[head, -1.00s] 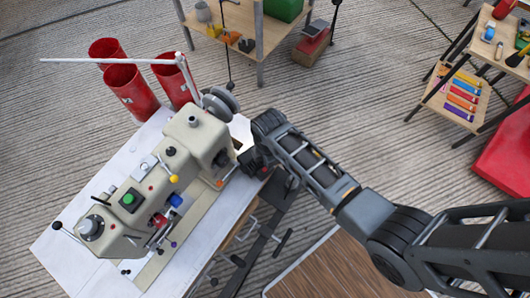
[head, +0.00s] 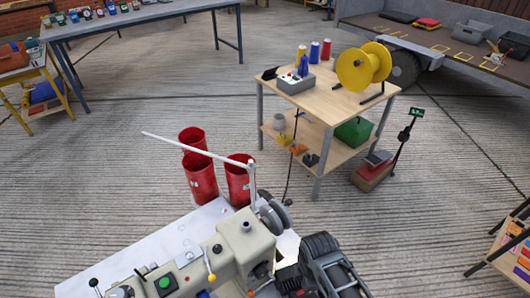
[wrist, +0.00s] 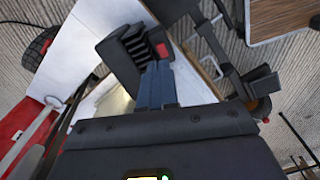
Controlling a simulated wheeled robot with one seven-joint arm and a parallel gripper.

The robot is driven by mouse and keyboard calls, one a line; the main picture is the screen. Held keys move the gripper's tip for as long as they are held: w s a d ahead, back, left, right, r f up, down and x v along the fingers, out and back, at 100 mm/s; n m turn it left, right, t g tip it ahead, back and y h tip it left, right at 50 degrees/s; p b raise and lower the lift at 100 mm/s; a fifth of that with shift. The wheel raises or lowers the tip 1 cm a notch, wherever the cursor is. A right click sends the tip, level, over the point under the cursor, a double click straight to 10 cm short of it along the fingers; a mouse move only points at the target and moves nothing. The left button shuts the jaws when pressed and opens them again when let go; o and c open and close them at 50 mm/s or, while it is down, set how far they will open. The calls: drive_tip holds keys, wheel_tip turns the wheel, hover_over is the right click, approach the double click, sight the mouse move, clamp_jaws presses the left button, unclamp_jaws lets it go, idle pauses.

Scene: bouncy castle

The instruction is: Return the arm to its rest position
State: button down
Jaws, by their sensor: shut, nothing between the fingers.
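My arm (head: 325,265) shows at the bottom of the head view, folded beside the right end of a beige sewing machine (head: 165,258). My gripper (wrist: 157,72) is shut and empty in the wrist view, above the white table top. In the head view its dark end (head: 288,280) is close to the machine, and I cannot tell whether they touch. The rest of the arm is cut off by the lower edge.
The machine stands on a white table (head: 130,245). Several red bins (head: 238,182) stand behind it. A wooden stand (head: 330,105) holds a yellow reel (head: 363,68) and spools. A shelf (head: 515,260) stands at the right.

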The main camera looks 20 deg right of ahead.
drive_tip(key=shift+s+f, duration=0.15)
drive_tip(key=shift+s, duration=0.15)
drive_tip(key=s+a+r+m+t, duration=0.1)
drive_tip(key=s+r+m+t, duration=0.3)
drive_tip(key=s, duration=0.4)
drive_tip(key=s+r+m+t, duration=0.3)
drive_tip(key=s+r+m, duration=0.1)
drive_tip(key=s, duration=0.4)
drive_tip(key=s+r+m+t, duration=0.2)
drive_tip(key=s+r, duration=0.1)
drive_tip(key=r, duration=0.7)
drive_tip(key=s+r+m+t, duration=0.3)
drive_tip(key=r, duration=0.7)
drive_tip(key=s+d+r+m+t, duration=0.1)
drive_tip(key=s+r+m+t, duration=0.1)
drive_tip(key=r, duration=0.8)
drive_tip(key=shift+s+m+t, duration=0.3)
drive_tip(key=shift+s+t, duration=0.2)
drive_tip(key=shift+s, duration=0.35)
drive_tip(key=shift+f, duration=0.2)
